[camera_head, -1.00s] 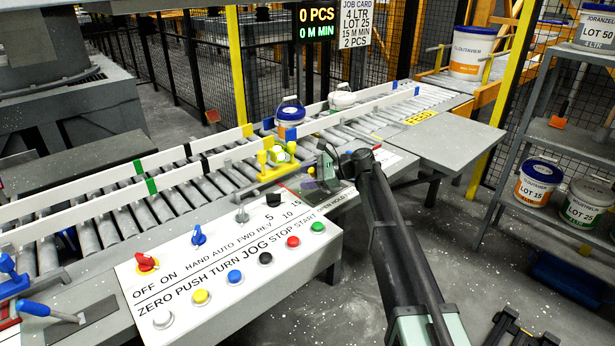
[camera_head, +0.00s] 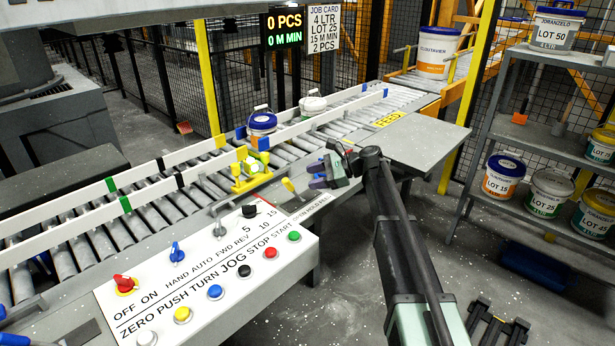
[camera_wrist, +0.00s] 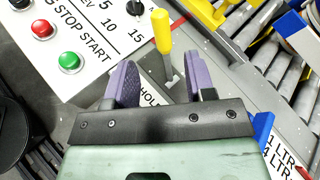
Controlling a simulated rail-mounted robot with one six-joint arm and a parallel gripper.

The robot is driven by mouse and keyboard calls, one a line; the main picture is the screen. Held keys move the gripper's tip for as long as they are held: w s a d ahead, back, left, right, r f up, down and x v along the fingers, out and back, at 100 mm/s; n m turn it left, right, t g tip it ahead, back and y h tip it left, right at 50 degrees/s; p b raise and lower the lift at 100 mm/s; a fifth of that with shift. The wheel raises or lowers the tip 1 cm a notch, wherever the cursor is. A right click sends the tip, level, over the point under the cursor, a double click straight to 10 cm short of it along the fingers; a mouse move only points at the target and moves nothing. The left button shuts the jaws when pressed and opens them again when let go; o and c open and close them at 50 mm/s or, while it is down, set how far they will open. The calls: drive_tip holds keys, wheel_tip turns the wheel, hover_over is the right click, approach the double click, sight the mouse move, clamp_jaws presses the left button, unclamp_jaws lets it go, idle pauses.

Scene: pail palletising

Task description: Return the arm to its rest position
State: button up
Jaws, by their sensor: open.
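My arm (camera_head: 395,230) rises from the bottom of the head view and bends over at the conveyor's near edge. My gripper (camera_head: 318,176) hangs above that edge, to the right of the control panel. In the wrist view my gripper (camera_wrist: 158,82) shows two purple fingers spread apart. A yellow-handled lever (camera_wrist: 163,45) stands in the view between and beyond the fingers; I cannot tell whether anything touches it. The same lever (camera_head: 290,188) shows in the head view just left of the gripper. No pail is in the gripper.
The control panel (camera_head: 205,265) lies left of the gripper. On the roller conveyor (camera_head: 215,185) stand a blue-lidded pail (camera_head: 262,124) and a white-lidded pail (camera_head: 312,104). A yellow clamp (camera_head: 250,172) sits at the conveyor's near side. A shelf (camera_head: 540,140) with several pails stands right. Open floor lies between.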

drive_tip(key=s+d+f+n+h+p, duration=0.25)
drive_tip(key=s+n+h, duration=0.2)
drive_tip(key=s, duration=0.45)
drive_tip(key=s+d+f+n+h+p, duration=0.2)
drive_tip(key=s+d+n+h, duration=0.3)
drive_tip(key=s, duration=0.4)
drive_tip(key=s+d+r+n+h+p, duration=0.2)
drive_tip(key=s+p, duration=0.1)
drive_tip(key=s, duration=0.5)
drive_tip(key=s+d+r+n+g+h+p, duration=0.1)
drive_tip(key=s+d+r+n+h+p, duration=0.1)
drive_tip(key=s, duration=0.6)
drive_tip(key=shift+d+r+n+p, duration=0.35)
drive_tip(key=shift+d+r+p, duration=0.4)
drive_tip(key=shift+p, duration=0.4)
drive_tip(key=shift+f, duration=0.1)
drive_tip(key=shift+c, duration=0.2)
